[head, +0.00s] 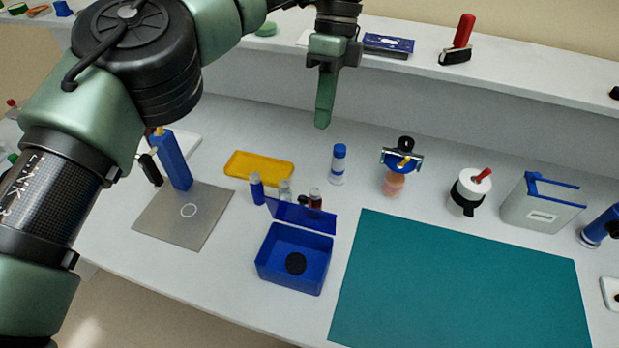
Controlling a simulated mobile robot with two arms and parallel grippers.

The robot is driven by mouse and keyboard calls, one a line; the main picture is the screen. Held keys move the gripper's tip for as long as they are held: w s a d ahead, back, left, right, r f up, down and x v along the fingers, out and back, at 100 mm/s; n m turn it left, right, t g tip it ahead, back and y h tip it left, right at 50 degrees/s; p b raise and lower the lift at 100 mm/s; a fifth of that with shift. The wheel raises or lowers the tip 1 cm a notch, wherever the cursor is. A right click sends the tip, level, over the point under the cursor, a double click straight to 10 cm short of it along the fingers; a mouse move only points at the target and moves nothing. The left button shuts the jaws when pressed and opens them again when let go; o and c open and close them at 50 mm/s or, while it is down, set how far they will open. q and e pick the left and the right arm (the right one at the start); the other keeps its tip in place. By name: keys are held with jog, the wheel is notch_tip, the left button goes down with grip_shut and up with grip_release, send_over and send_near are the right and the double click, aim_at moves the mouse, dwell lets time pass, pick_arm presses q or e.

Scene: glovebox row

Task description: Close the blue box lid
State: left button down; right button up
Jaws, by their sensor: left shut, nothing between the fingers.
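The blue box (277,277) stands on the white bench between a grey plate and a green mat. Its lid (301,215) is open, tilted up along the box's back edge. A round black disc (296,263) lies inside on the box floor. My left gripper (323,122) points down with its green fingers together and empty. In the picture it is above and slightly right of the lid, apart from it. My right gripper is not in view.
Small bottles (285,190) stand just behind the lid. A yellow tray (259,168) and a blue-capped bottle (338,163) are further back. The green mat (455,290) is bare. A blue upright block (171,160) stands by the grey plate (165,225). A shelf (420,55) runs along the back.

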aim_at(303, 211)
pick_arm(q)
jog(key=s+a+f+p, duration=0.2)
jog(key=s+f+p, duration=0.2)
jog(key=s+f, duration=0.3)
notch_tip(303, 211, down, 3)
jog(key=shift+a+r, duration=0.1)
jog(key=shift+a, duration=0.15)
dwell(0.4)
